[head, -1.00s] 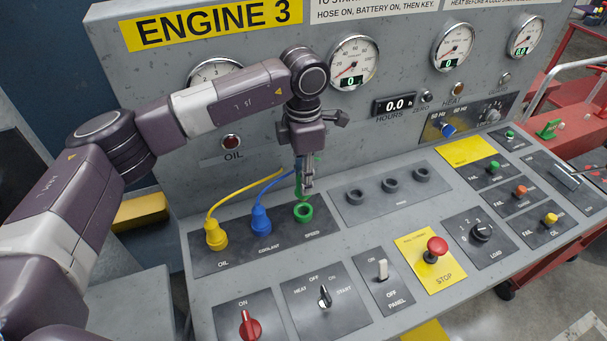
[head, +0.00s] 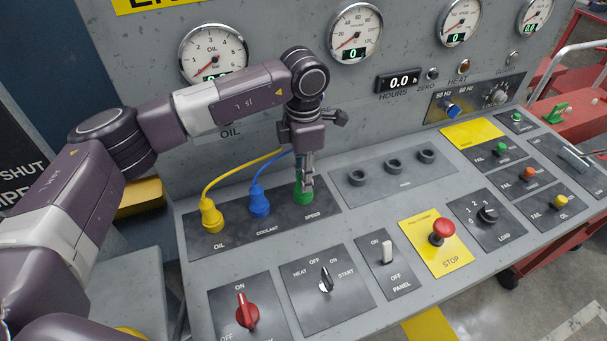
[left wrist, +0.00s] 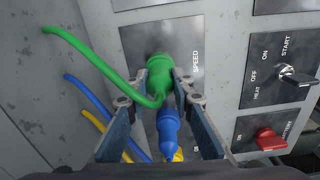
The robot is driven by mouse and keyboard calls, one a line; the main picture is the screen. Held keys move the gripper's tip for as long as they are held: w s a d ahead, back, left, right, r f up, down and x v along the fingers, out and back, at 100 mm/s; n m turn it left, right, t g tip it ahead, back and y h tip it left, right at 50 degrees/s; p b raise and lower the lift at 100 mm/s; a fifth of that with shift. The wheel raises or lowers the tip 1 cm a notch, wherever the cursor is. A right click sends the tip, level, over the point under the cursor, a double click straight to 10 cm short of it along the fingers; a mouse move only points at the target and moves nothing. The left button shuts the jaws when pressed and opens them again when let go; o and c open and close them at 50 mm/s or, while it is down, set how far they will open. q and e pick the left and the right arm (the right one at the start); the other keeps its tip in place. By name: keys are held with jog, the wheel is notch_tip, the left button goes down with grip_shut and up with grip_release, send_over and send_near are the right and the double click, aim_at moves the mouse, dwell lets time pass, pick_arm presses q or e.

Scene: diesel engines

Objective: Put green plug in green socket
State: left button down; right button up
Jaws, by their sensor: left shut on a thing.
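The green plug (left wrist: 162,88) with its curved green cable is between the fingers of my left gripper (head: 306,178) in the left wrist view. My left gripper (left wrist: 168,76) is shut on it. In the head view the green socket (head: 303,197), above the SPEED label, is mostly covered by plug and fingers. The plug stands at the socket with no clear gap between them. I cannot tell how deep it sits. My right gripper is not in view.
A blue plug (head: 260,204) in the COOLANT place and a yellow plug (head: 211,215) in the OIL place stand close by on the left. Empty dark sockets (head: 391,167) are to the right. Switches and a red STOP button (head: 443,228) lie in front.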

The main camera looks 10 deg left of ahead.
pick_arm(q)
jog(key=c, duration=1.6)
grip_release()
notch_tip(320, 180, up, 12)
